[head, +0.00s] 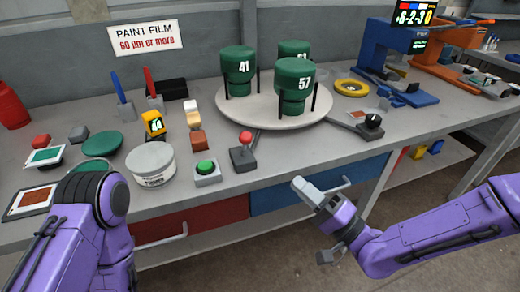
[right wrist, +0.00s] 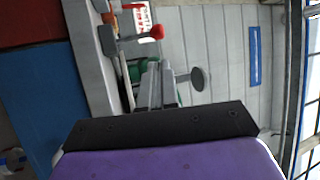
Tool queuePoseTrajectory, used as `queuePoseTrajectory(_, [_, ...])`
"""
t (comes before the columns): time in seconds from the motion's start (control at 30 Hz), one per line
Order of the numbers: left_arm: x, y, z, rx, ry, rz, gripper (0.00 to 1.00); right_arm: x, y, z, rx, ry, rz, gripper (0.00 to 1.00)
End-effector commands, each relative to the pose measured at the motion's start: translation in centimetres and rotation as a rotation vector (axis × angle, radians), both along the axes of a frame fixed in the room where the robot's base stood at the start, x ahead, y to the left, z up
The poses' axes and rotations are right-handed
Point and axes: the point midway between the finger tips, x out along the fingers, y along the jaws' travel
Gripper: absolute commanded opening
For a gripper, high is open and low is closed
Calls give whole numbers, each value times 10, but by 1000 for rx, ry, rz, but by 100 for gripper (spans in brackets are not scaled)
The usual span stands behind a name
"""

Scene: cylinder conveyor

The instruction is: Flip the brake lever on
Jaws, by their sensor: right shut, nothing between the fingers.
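The lever has a red ball knob (head: 246,137) on a short stem above a dark grey base (head: 243,158). It stands near the table's front edge, just in front of the round turntable, with its knob up. The red knob also shows in the right wrist view (right wrist: 157,32). My right gripper (head: 306,188) is shut and empty, to the right of the lever and in front of the table edge, apart from the lever. Its fingers (right wrist: 160,85) also show in the right wrist view. My left arm comes in at the lower left; its gripper is not visible.
The grey turntable (head: 225,103) bears three green cylinders, including 41 (head: 239,68) and 57 (head: 294,84). A green button box (head: 206,172) and white tub (head: 151,164) stand left of the lever. A black dial (head: 373,121) is to the right. Drawer handles jut out below.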

Motion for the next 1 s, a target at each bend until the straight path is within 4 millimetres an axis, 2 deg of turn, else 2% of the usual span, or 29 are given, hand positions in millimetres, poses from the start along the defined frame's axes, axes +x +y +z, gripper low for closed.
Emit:
queuePoseTrajectory(0.53, [0,0,30,0,0,0,78,72,78,35,-2,1,3,0])
queuePoseTrajectory(0.7, [0,0,34,0,0,0,78,84,89,39,-1,2,1,0])
queuePoseTrajectory(1.0, [0,0,34,0,0,0,78,86,91,38,-1,2,0,0])
